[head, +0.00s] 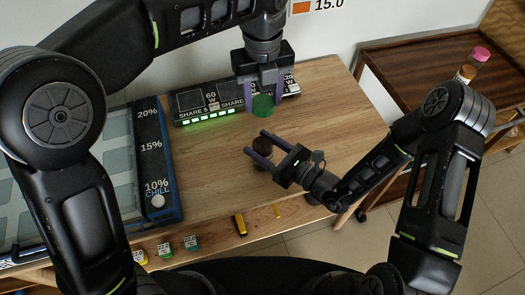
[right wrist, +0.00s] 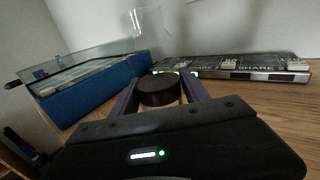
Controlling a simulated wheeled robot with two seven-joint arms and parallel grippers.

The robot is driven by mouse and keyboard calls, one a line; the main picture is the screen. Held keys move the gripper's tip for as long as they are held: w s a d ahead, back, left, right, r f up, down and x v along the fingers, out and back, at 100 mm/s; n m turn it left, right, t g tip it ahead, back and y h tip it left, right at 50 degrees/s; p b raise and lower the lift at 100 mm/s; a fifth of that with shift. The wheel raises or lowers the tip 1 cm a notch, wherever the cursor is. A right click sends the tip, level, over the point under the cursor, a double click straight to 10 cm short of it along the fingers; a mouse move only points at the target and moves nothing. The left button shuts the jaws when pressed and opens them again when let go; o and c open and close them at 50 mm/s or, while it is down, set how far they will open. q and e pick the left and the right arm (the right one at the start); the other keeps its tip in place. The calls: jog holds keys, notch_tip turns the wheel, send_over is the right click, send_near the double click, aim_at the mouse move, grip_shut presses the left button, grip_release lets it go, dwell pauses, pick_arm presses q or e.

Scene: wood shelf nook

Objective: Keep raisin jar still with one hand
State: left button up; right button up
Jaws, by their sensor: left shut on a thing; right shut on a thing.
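A dark brown round jar (head: 263,146), likely the raisin jar, stands on the wooden table near its middle. My right gripper (head: 257,144) comes in from the right and is shut on it, one finger on either side. In the right wrist view, the jar's dark round top (right wrist: 162,88) sits between the two purple fingers. My left gripper (head: 263,109) points down farther back and is shut on a green round thing (head: 263,104). I cannot tell whether the green thing touches the table. The two grippers are apart.
A black charging strip (head: 190,108) with green lights lies along the back wall. A blue-edged chill case (head: 165,195) fills the left. A brown trolley (head: 415,65) stands right. The table's right part is clear.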

aim_at(262, 127)
grip_shut()
pick_arm(q)
jog(key=shift+f, duration=0.1)
dwell(0.3)
jog(key=shift+f, duration=2.4)
jog(key=shift+f, duration=0.9)
jog(key=shift+f, duration=0.55)
